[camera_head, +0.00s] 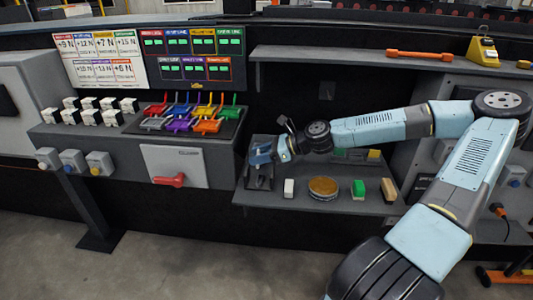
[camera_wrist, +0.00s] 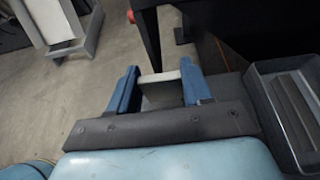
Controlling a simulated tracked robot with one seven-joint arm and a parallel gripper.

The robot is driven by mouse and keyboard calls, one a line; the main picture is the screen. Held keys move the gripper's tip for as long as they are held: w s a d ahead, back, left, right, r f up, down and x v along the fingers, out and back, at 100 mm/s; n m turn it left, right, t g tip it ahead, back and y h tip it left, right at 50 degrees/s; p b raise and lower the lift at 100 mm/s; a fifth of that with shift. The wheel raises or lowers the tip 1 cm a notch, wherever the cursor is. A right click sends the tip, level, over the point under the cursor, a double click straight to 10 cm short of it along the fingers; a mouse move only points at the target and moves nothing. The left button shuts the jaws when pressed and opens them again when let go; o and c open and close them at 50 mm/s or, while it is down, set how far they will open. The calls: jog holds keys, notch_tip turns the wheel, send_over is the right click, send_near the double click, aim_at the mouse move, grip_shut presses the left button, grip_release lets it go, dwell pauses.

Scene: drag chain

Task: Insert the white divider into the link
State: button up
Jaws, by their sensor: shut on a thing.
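My gripper (camera_head: 262,153) is over the left end of the lower shelf in the head view. In the wrist view its two blue fingers (camera_wrist: 158,85) are shut on a thin white piece, the white divider (camera_wrist: 160,76), which spans the gap between them. The divider cannot be made out in the head view. A dark item (camera_head: 258,182) stands on the shelf below my gripper. A dark tray-like part (camera_wrist: 262,70) with a grey inside lies right of the fingers in the wrist view; I cannot tell whether either is the link.
Coloured parts (camera_head: 181,125) and several white blocks (camera_head: 97,112) sit on the left bench. An upper shelf (camera_head: 360,57) runs behind my arm.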

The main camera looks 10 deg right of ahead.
jog(key=shift+w+d+f, duration=0.1)
jog(key=shift+f, duration=1.25)
jog(key=shift+w+d+f, duration=0.1)
jog(key=shift+f, duration=1.2)
jog(key=shift+s+m, duration=0.15)
jog(key=shift+m, duration=0.15)
jog(key=shift+c, duration=0.2)
jog(key=shift+f, duration=0.7)
jog(key=shift+c, duration=0.2)
jog(key=shift+r, duration=0.15)
jog(key=shift+r, duration=0.3)
jog(key=shift+d+f, duration=0.1)
jog(key=shift+f, duration=0.35)
dwell(1.5)
